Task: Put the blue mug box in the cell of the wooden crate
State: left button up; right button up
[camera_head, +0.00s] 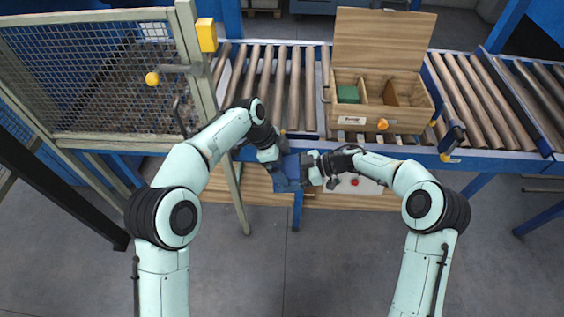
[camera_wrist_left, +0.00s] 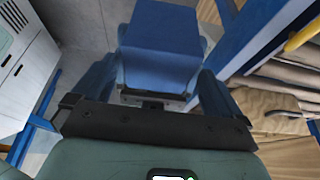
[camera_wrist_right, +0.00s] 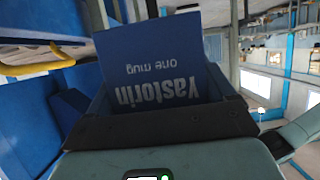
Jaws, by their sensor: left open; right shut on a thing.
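The blue mug box (camera_head: 287,178) is held in the air between my two grippers, in front of the conveyor's near edge. My right gripper (camera_head: 303,168) is shut on it. In the right wrist view the box (camera_wrist_right: 155,75) fills the space between the fingers, its white lettering upside down. My left gripper (camera_head: 279,158) is open at the box; in the left wrist view its fingers stand on either side of the box (camera_wrist_left: 160,40). The wooden crate (camera_head: 362,121) stands on the rollers with its lid raised. A green box (camera_head: 348,94) is in its left cell; the cells further right look empty.
The roller conveyor (camera_head: 265,80) runs along the back with a blue frame. A mesh guard (camera_head: 100,75) with a post stands at left. A yellow box (camera_head: 206,35) tops the post. A wooden board with a pale sheet lies below the conveyor edge.

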pick_arm(q)
jog(key=c, duration=1.2)
pick_arm(e)
jog(key=o, duration=1.1)
